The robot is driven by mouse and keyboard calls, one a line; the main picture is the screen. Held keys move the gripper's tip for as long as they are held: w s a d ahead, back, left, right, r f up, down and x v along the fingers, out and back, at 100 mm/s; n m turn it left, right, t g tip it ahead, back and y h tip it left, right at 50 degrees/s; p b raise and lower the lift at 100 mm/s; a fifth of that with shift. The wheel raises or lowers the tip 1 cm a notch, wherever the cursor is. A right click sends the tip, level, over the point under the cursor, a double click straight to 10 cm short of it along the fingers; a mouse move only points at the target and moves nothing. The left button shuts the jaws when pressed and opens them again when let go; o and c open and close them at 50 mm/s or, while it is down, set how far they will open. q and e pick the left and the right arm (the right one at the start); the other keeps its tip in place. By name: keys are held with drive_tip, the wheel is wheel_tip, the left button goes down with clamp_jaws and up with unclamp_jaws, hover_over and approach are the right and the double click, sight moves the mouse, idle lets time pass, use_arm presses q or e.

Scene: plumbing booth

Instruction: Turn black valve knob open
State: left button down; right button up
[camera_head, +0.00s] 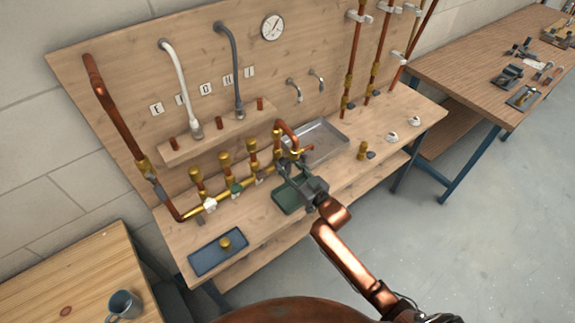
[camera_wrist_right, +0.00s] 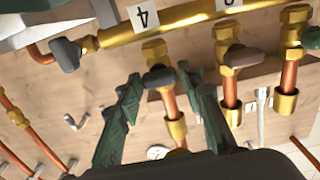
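A black valve knob (camera_wrist_right: 160,78) sits on the brass branch beside the label 4 in the right wrist view. My right gripper (camera_wrist_right: 158,74) is open, with its two green-grey fingers on either side of this knob; a gap shows between each finger and the knob, so contact is not visible. In the head view my right gripper (camera_head: 288,168) is at the right end of the brass manifold (camera_head: 228,198) and hides most of the knob there. My left gripper is not in view.
Other dark knobs stand nearby, one by label 3 (camera_wrist_right: 243,57) and one at the pipe end (camera_wrist_right: 66,54). A green knob (camera_head: 236,188) and a white knob (camera_head: 210,205) are further left.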

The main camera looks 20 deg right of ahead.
drive_tip(key=c, duration=0.7)
drive_tip(key=n+p, duration=0.2)
drive_tip(key=n, duration=0.1)
drive_tip(key=shift+n, duration=0.3)
drive_tip(key=n+p, duration=0.1)
drive_tip(key=n, duration=0.2)
drive_tip(key=shift+n, duration=0.3)
drive_tip(key=n, duration=0.4)
drive_tip(key=shift+a+n, duration=0.1)
drive_tip(key=shift+n, duration=0.2)
drive_tip(key=n, duration=0.4)
drive_tip(key=shift+f+n, duration=0.1)
drive_tip(key=shift+n, duration=0.3)
